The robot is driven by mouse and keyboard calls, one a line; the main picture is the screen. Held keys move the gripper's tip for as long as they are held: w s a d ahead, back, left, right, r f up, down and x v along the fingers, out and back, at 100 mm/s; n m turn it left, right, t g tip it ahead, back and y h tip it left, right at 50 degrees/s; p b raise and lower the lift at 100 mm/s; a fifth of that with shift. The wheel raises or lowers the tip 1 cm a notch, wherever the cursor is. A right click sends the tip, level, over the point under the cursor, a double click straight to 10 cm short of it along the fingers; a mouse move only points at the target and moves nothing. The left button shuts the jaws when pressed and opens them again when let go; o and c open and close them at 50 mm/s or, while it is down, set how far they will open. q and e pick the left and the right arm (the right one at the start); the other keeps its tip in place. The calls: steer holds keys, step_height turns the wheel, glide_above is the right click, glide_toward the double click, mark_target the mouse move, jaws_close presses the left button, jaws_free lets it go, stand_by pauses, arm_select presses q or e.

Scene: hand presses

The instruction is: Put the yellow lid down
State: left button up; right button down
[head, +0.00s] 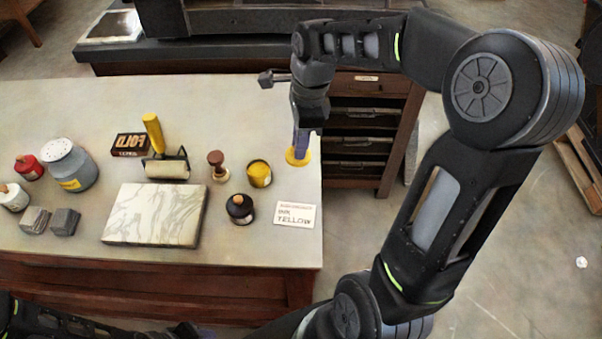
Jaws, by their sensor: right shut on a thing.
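The yellow lid (297,158) is a flat round disc near the right edge of the table. My right gripper (301,148) points down from above and is shut on the lid. I cannot tell whether the lid touches the table or is just above it. An open yellow ink tin (259,174) stands to the left of the lid. A white card reading "INK YELLOW" (295,215) lies on the table in front of the lid. My left gripper is not in view; only dark parts of my arm show at the bottom left.
Further left are a grey canister (69,164), bottles and grey blocks. The table's right edge is close to the lid.

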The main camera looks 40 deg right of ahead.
glide_above(298, 179)
step_height(298, 179, down, 5)
steer(key=shift+s+d+f, duration=0.1)
steer(key=shift+d+f, duration=0.05)
steer(key=shift+f, duration=0.15)
steer(key=shift+f, duration=1.7)
steer(key=shift+f, duration=0.25)
steer(key=c, duration=1.3)
jaws_free()
steer(key=shift+r, duration=0.15)
steer(key=r, duration=0.4)
steer(key=d+r, duration=0.1)
steer(key=r, duration=0.7)
steer(key=shift+s+d, duration=0.15)
steer(key=shift+s, duration=0.2)
